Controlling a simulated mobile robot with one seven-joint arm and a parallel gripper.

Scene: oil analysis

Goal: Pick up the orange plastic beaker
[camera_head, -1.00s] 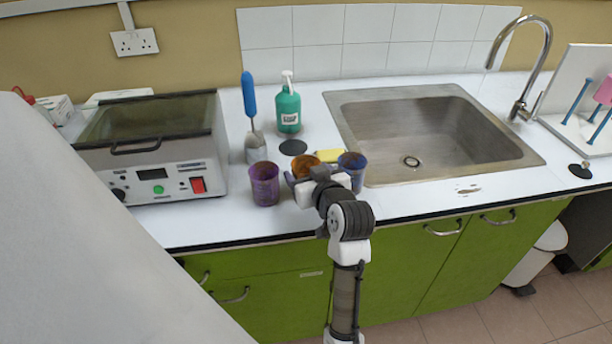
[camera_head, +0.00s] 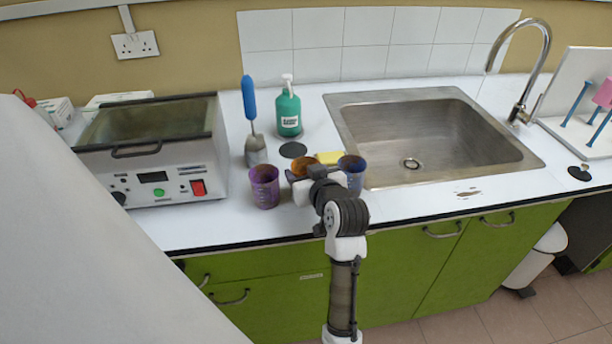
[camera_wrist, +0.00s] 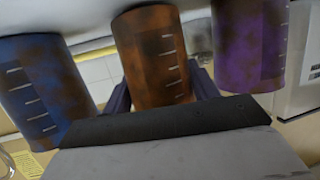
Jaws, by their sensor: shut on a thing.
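The orange plastic beaker (camera_head: 303,161) stands at the counter front, stained brown and mostly hidden behind my gripper in the head view. In the wrist view the orange beaker (camera_wrist: 152,55) appears upside down, with white marks on its side. My gripper (camera_head: 308,178) is shut on it, with a dark finger on each side in the wrist view (camera_wrist: 162,90). I cannot tell whether its base is off the counter. A purple beaker (camera_head: 264,187) stands to its left and a blue beaker (camera_head: 352,174) close on its right.
Behind are a yellow sponge (camera_head: 328,157), a black disc (camera_head: 293,149), a green soap bottle (camera_head: 288,110) and a blue-handled brush (camera_head: 252,120). A heating bath (camera_head: 155,160) stands left; the sink (camera_head: 425,130) is right. The counter's front edge is close.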

